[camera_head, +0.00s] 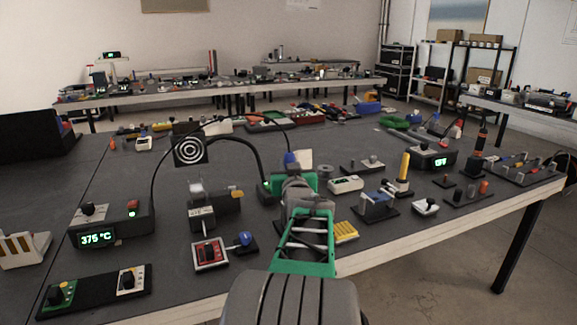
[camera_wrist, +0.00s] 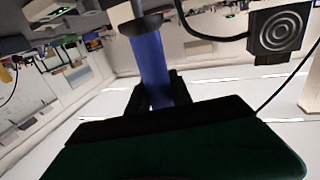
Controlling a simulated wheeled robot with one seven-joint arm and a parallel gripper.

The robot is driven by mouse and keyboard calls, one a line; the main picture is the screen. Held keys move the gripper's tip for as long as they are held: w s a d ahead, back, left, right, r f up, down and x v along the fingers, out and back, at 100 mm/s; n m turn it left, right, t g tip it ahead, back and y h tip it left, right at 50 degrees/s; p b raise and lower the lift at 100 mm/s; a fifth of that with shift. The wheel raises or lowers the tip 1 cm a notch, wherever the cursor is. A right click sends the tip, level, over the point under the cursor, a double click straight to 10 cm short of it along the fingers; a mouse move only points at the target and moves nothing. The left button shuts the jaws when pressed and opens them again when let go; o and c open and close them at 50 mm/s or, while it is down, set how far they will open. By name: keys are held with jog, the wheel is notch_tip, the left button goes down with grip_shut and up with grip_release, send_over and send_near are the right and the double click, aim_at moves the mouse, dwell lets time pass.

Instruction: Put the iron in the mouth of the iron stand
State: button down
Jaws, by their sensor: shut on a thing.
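The iron has a blue handle (camera_wrist: 148,65) with a dark collar, and it stands between the dark fingers of my gripper (camera_wrist: 152,95) in the wrist view. In the head view my gripper (camera_head: 289,172) is above the table at the centre, mostly hidden by my own arm, with a bit of the blue handle (camera_head: 290,158) showing above it. The gripper is shut on the handle. A dark holder with a pale tube-like top (camera_head: 205,207), which looks like the iron stand, is on the table left of my gripper. The iron's tip cannot be made out.
A station reading 375 °C (camera_head: 110,222) is at the left, with a black cable arching towards the centre. A square unit with concentric rings (camera_head: 190,150) stands behind the stand. Several devices crowd the right.

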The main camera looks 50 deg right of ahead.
jog(key=shift+f+b, duration=1.55)
jog(key=shift+f, duration=0.05)
jog(key=c, duration=1.1)
grip_release()
jog(key=v, duration=0.7)
jog(key=shift+s+a, duration=0.3)
jog(key=shift+r, duration=0.15)
notch_tip(320, 180, up, 10)
jog(key=p, duration=0.4)
